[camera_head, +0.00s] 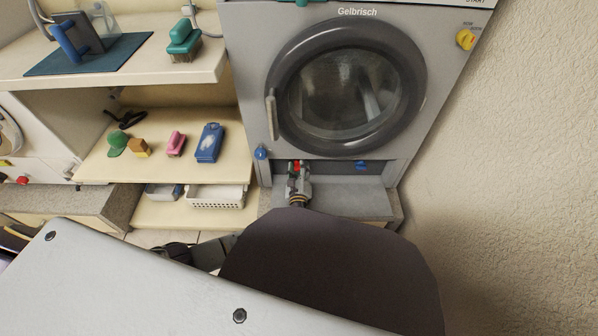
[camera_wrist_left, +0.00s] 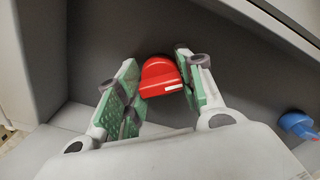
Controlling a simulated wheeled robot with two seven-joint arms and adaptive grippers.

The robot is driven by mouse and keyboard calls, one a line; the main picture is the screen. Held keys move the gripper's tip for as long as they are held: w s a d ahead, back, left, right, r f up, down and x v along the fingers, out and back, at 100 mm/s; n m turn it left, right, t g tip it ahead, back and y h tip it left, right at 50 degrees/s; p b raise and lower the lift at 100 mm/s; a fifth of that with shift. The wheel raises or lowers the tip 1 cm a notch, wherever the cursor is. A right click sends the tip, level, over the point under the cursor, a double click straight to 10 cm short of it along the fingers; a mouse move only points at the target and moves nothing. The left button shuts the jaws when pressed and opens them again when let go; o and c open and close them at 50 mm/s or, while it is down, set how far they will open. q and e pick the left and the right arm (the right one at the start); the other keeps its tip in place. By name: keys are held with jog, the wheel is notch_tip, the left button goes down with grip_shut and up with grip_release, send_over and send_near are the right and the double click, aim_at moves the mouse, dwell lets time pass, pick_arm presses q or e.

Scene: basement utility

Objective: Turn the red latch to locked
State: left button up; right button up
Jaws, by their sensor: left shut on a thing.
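The red latch (camera_wrist_left: 160,77) sits on the grey recessed panel below the washer door, with a white mark on its near face. In the head view only a small red part of the latch (camera_head: 296,166) shows between the fingers. My left gripper (camera_head: 298,172) reaches up to it from below. In the left wrist view the green-padded fingers of my left gripper (camera_wrist_left: 160,85) stand on both sides of the latch, shut on it. My right gripper is not in view.
The grey washer (camera_head: 245,80) has a round door (camera_head: 420,85). Shelves at left hold brushes (camera_head: 209,143) and a white basket (camera_head: 215,197). A bare wall (camera_head: 520,180) stands at right.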

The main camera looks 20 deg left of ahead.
pick_arm(q)
jog(key=shift+f+n+b, duration=0.15)
jog(key=shift+n+b, duration=0.6)
jog(key=shift+n, duration=1.65)
jog(key=n, duration=0.2)
jog(key=shift+a+n+b, duration=0.1)
jog(key=shift+n+b, duration=0.2)
jog(key=shift+n, duration=1.5)
jog(key=o, duration=1)
jog(key=shift+s, duration=0.1)
